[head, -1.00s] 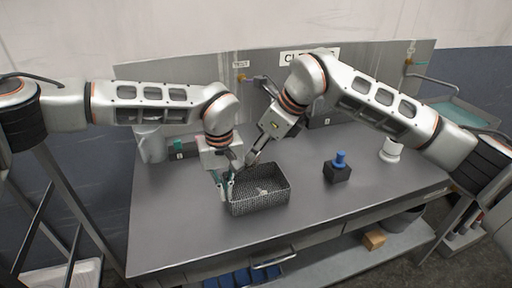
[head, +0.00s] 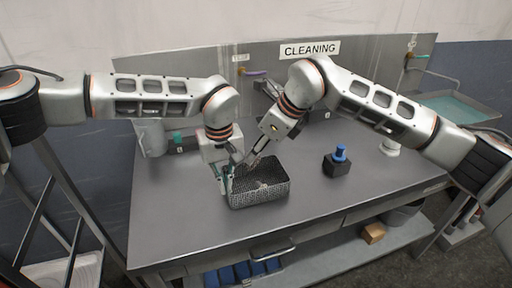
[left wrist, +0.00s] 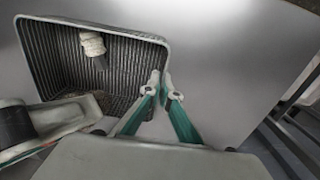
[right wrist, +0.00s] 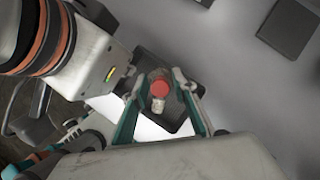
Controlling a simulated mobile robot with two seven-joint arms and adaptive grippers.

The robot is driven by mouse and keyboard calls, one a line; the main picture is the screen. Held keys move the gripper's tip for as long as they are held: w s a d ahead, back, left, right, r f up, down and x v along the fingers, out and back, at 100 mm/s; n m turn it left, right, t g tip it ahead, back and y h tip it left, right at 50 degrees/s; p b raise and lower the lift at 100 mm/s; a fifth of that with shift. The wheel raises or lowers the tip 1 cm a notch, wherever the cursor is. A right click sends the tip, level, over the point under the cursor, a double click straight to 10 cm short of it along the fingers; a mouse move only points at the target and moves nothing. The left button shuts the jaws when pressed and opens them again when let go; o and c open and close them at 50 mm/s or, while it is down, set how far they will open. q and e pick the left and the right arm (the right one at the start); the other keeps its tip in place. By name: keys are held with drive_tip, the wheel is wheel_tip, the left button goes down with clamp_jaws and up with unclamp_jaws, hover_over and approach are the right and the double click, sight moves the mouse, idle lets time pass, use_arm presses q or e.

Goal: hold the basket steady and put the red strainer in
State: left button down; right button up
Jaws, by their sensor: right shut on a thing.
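The dark mesh basket (head: 259,193) stands on the grey table, and its ribbed inside shows in the left wrist view (left wrist: 62,60). My left gripper (head: 226,186) is at its left wall in the head view. In the left wrist view its fingertips (left wrist: 162,87) straddle the basket rim, close together. My right gripper (head: 253,163) is above the basket's back left part. In the right wrist view, the red strainer (right wrist: 160,85) sits between its fingers (right wrist: 159,78). A pale small thing (left wrist: 93,43) shows within the basket's outline. The red strainer is hard to make out in the head view.
A black block with a blue top (head: 338,160) stands to the right of the basket. A white container (head: 151,139) is at the back left and a white cup (head: 389,147) at the right. The table front (head: 190,232) is clear.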

drive_tip(key=shift+f, duration=0.3)
drive_tip(key=o, duration=1.3)
drive_tip(key=v, duration=1.2)
